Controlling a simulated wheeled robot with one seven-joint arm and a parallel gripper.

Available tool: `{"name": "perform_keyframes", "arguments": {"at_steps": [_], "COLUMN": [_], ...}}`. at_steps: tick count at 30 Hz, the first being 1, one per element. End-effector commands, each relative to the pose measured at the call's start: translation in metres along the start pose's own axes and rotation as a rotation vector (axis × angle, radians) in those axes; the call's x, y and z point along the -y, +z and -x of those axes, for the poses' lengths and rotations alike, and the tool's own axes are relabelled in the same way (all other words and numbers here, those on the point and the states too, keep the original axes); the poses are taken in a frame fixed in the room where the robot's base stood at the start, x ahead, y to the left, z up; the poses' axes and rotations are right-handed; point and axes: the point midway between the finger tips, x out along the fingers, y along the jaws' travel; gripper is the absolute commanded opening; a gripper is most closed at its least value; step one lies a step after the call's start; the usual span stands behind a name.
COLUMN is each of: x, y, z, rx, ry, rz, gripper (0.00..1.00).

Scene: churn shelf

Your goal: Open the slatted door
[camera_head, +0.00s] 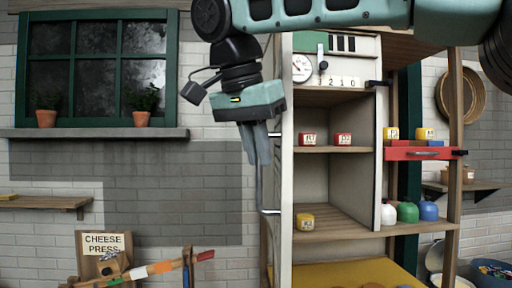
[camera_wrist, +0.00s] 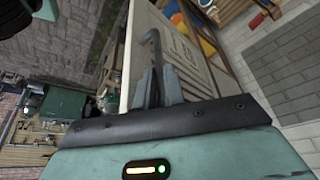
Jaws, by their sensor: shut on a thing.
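The slatted door (camera_head: 286,185) shows as a pale, narrow panel, nearly edge-on, at the left side of the shelf unit in the head view. It stands swung out, with the compartments beside it in open view. Its metal bar handle (camera_head: 261,190) is on the panel's left face, with mounts above and below. My gripper (camera_head: 262,158) points down from above and is shut on the handle's upper part. In the wrist view, my gripper (camera_wrist: 160,88) has its fingers around the bent handle bar (camera_wrist: 152,42), close beside the pale door panel (camera_wrist: 140,25).
The shelf unit holds red and yellow blocks (camera_head: 305,221) and, on the right, several coloured jugs (camera_head: 408,212). A cheese press sign (camera_head: 104,244) stands lower left.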

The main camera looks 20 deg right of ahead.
Motion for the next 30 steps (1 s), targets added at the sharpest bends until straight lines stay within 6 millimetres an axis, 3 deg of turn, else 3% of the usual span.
{"name": "perform_keyframes", "arguments": {"at_steps": [8,9,10,11,25,30], "x": [-0.0001,-0.0001,-0.0001,-0.0001,-0.0001,0.0001], "y": [-0.0068,-0.0067,-0.0065,-0.0063,-0.0028,-0.0099], "z": [0.0004,0.0004,0.0005,0.0005,0.0002,0.0075], "rx": [-0.01,-0.01,-0.009,-0.009,-0.005,-0.004], "ry": [-0.002,-0.002,-0.002,-0.002,0.0,0.0], "rz": [-0.012,-0.012,-0.012,-0.011,-0.004,-0.004], "gripper": [0.0,0.22,0.3,0.33,0.33,0.33]}}
